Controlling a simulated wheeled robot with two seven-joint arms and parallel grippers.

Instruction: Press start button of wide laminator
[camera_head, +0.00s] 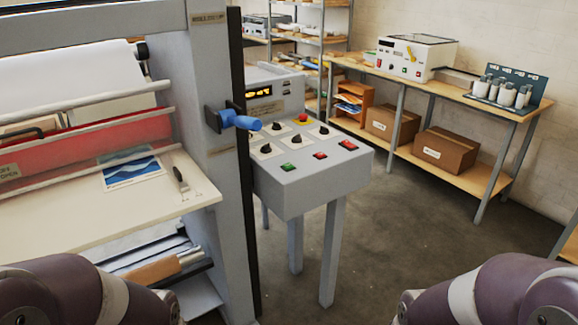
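The wide laminator (215,160) fills the left of the head view, with rollers, a red panel and a feed table. A grey control console (325,185) on legs stands just right of its frame. On its top are a green button (288,167), two red buttons, several black knobs and a red-and-yellow emergency stop (303,118). The green button may be the start button; its label is too small to read. A blue handle (240,121) juts from the laminator's frame. Only my arm links show at the bottom corners; both grippers are out of view.
A print (131,172) and a small tool (181,182) lie on the feed table (95,215). At the back right, a wooden bench (460,92) holds a white machine (416,58) and bottles, with cardboard boxes (445,148) below. The floor between console and bench is clear.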

